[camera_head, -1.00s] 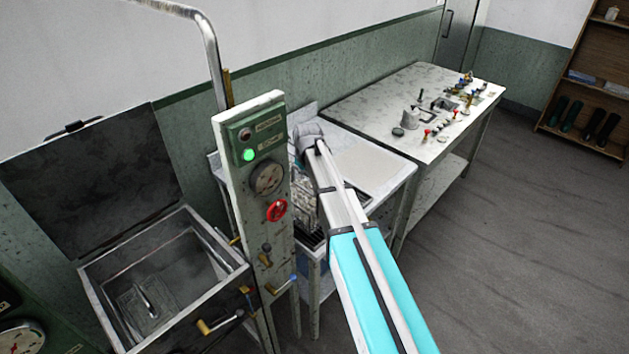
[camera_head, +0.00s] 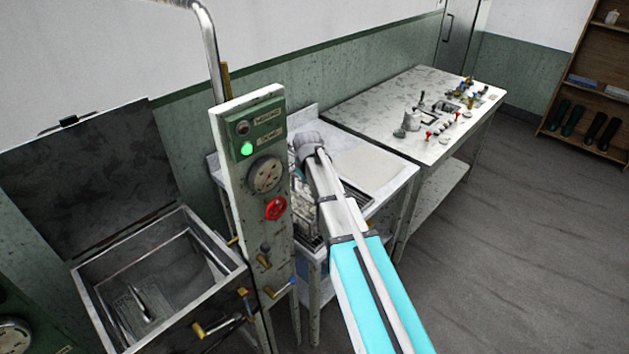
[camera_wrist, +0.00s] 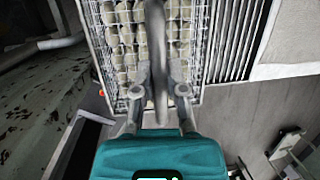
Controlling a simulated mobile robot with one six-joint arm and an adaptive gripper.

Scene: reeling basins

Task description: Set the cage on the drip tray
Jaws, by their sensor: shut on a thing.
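In the wrist view my gripper (camera_wrist: 160,92) is shut on the grey handle of the wire cage (camera_wrist: 108,52). The cage is full of pale, rounded cocoons. In the head view the cage (camera_head: 302,198) shows partly between the control post and my arm. The drip tray (camera_wrist: 240,40), with dark parallel slots, lies right beside the cage in the wrist view. In the head view a strip of the tray (camera_head: 357,197) shows to the right of my arm. The cage overlaps part of the tray in the picture; I cannot tell whether it touches it.
A control post (camera_head: 262,215) with a green light, gauge and red wheel stands just left of the cage. An open basin (camera_head: 165,275) with a raised lid is at the left. A table (camera_head: 390,95) with small parts stands behind at the right. The floor at right is clear.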

